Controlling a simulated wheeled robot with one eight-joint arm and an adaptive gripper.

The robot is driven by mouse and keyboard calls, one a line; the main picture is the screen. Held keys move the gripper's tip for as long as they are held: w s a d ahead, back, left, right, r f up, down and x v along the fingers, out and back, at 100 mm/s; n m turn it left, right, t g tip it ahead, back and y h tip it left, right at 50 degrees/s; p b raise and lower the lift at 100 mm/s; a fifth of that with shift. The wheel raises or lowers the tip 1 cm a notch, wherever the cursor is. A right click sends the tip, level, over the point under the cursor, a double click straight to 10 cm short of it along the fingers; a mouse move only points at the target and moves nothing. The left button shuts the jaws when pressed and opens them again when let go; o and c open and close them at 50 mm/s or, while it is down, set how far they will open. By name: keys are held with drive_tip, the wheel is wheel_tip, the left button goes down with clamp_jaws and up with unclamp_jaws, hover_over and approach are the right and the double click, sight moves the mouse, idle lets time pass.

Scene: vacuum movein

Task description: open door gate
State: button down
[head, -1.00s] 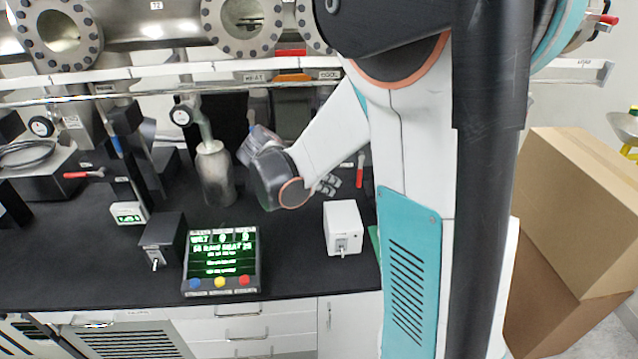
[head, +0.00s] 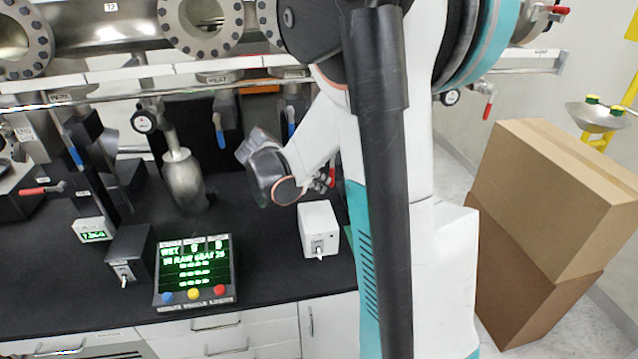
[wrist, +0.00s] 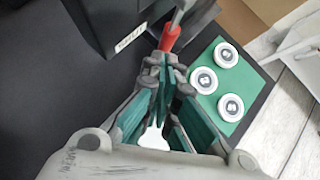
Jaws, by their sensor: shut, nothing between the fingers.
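No part in view is readable as the door gate. A red lever handle (wrist: 172,36) on a grey stem shows at the top of the wrist view, beside a dark block. My gripper (wrist: 163,62) is shut with nothing between its green-padded fingers. Its fingertips are close below the red handle; I cannot tell if they touch it. In the head view my gripper (head: 320,182) is over the right part of the black bench, partly hidden by my arm. A red handle (head: 331,177) shows just beside it there.
The black bench (head: 60,285) carries a small white box (head: 319,229), a lit display with coloured buttons (head: 195,270) and a metal cylinder (head: 182,178). Stacked cardboard boxes (head: 545,190) stand on the floor at right. A green plate (wrist: 228,92) holds three white discs.

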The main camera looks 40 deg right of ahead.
sight(331, 184)
drive_tip(key=shift+s+d+f+g+h+b, duration=0.3)
drive_tip(key=shift+d+g+h+b, duration=0.15)
drive_tip(key=shift+h, duration=0.25)
drive_tip(key=shift+s+d+f+b, duration=0.25)
drive_tip(key=shift+s+d+b, duration=0.2)
drive_tip(key=shift+d, duration=0.4)
drive_tip(key=s+d+r+h, duration=0.1)
drive_tip(key=s+d+r, duration=0.1)
drive_tip(key=d, duration=0.3)
drive_tip(key=shift+s+n, duration=0.4)
drive_tip(key=shift+s, duration=0.2)
drive_tip(key=shift+r, duration=0.15)
idle(1.1)
